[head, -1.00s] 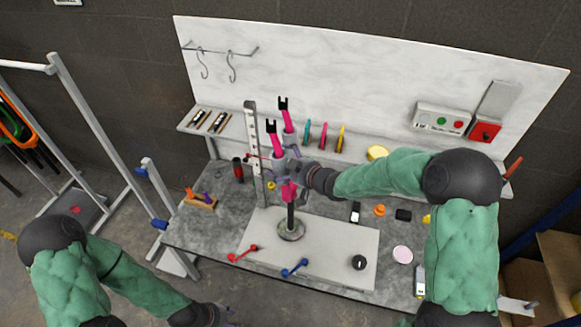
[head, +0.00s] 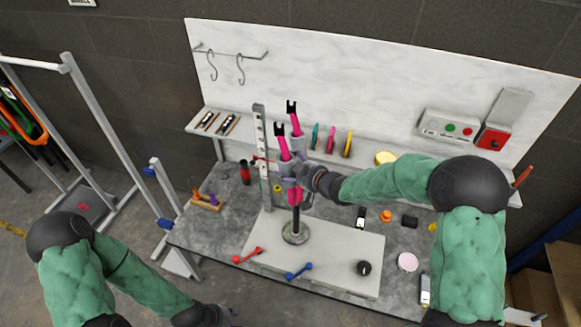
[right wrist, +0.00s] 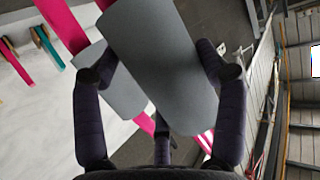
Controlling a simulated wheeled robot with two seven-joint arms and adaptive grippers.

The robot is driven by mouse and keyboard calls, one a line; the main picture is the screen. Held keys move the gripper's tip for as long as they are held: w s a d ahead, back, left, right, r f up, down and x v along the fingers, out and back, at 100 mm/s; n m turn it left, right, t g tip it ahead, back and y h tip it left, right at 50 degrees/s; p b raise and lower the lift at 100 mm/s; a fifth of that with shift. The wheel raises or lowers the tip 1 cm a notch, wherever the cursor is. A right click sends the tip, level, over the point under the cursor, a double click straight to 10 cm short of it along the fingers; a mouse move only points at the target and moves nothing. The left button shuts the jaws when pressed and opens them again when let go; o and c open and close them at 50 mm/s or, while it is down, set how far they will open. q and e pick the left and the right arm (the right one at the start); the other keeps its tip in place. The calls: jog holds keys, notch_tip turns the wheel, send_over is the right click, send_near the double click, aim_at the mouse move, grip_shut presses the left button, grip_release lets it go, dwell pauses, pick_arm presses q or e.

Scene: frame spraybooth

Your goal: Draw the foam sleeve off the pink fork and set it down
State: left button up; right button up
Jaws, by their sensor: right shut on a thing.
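The pink fork (head: 283,145) stands upright on a post with a round base (head: 295,233), its two legs with black tips pointing up. My right gripper (head: 290,170) is at the near leg. In the right wrist view its fingers (right wrist: 161,72) are shut around a grey foam sleeve (right wrist: 160,60), with pink showing just below the sleeve. A second grey sleeve (right wrist: 108,88) sits on the other pink leg (right wrist: 62,25). My left gripper (head: 222,316) is low at the bottom edge of the head view, away from the fork; its fingers are not clear.
A tall slotted grey upright (head: 262,150) stands close left of the fork. Coloured tools stand along the back shelf. The board's right middle is clear.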

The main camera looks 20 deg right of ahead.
aim_at(284, 145)
jog(key=shift+r, duration=0.2)
jog(key=shift+w+r+p, duration=0.2)
jog(key=shift+r+p, duration=0.25)
jog(key=shift+r, duration=0.25)
jog(key=shift+s+a+r, duration=0.1)
jog(key=shift+a+r, duration=0.05)
jog(key=shift+r, duration=0.2)
jog(key=shift+a+r+p, duration=0.15)
jog(key=shift+r+p, duration=0.65)
jog(key=shift+r, duration=0.15)
jog(key=shift+w, duration=0.2)
jog(key=shift+w+a+r+p, duration=0.15)
jog(key=shift+a+r+p, duration=0.1)
jog(key=shift+r+p, duration=0.6)
jog(key=shift+w+a+r+p, duration=0.15)
jog(key=shift+r+p, duration=0.3)
jog(key=shift+r, duration=0.75)
jog(key=shift+a+r, duration=0.1)
jog(key=shift+r, duration=0.05)
